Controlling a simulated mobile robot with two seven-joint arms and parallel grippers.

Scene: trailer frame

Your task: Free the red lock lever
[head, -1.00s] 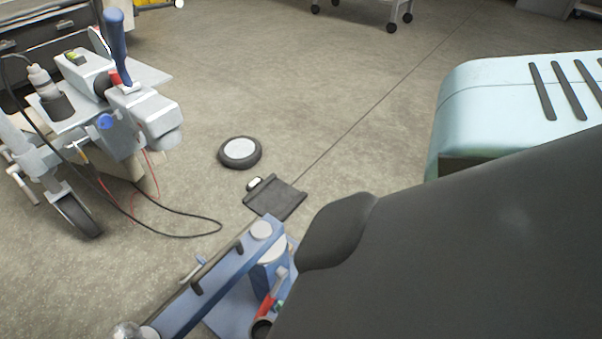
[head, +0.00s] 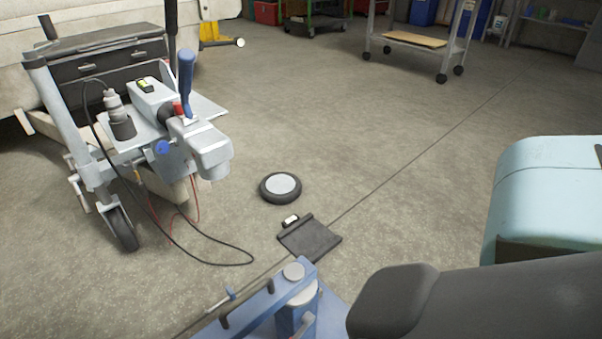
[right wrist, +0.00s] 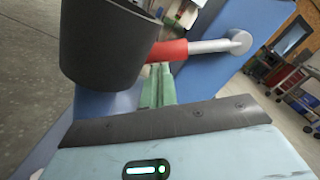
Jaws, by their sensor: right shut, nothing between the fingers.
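In the right wrist view, the red lock lever (right wrist: 167,50) shows as a red sleeve on a grey rod that ends in a round pivot on a blue frame part. A dark cylinder hides its left end. My right gripper (right wrist: 165,72) is shut and empty; its greenish fingers reach up close to the red sleeve from below. I cannot tell whether they touch it. In the head view, my dark arm covers the lower right, and neither the red lever nor my right gripper shows clearly. My left gripper is not in view.
The blue frame (head: 258,306) is at the bottom of the head view. A black wheel with a light disc (head: 281,187) and a dark flat piece (head: 310,238) lie on the floor beyond. A grey wheeled unit (head: 150,125) with cables stands left. The floor behind is clear up to a cart (head: 415,40).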

